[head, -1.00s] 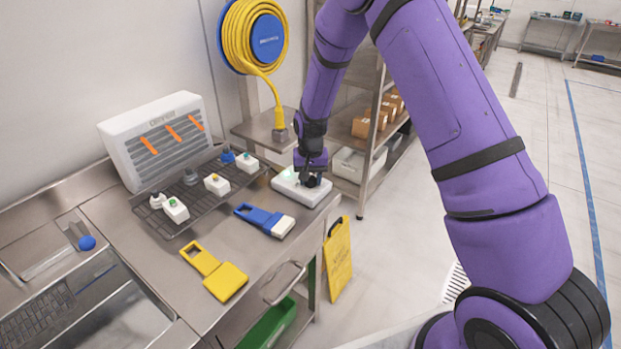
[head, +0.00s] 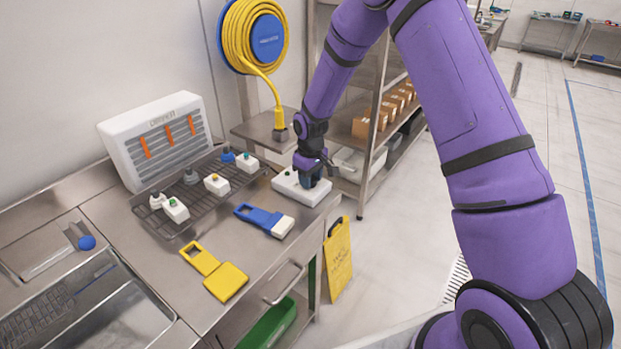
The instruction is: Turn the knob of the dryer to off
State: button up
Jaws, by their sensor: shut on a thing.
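A white vented unit (head: 158,140), which I take to be the dryer, stands against the wall with orange strips hanging nearly straight on its front. A flat white control box (head: 292,186) sits at the right end of the steel counter. My gripper (head: 309,180) points down at the right part of this box and is shut on its knob. The fingers hide the knob, so I cannot read its setting.
A dark wire rack (head: 160,214) with several small white and grey parts lies left of the box. A blue brush (head: 259,217) and a yellow tool (head: 225,281) lie in front on the steel counter (head: 175,272). A yellow hose reel (head: 240,36) hangs behind.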

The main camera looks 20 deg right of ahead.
jog(key=shift+n, duration=2.2)
jog(key=o, duration=0.9)
jog(key=shift+o, duration=0.2)
notch_tip(320, 180, up, 11)
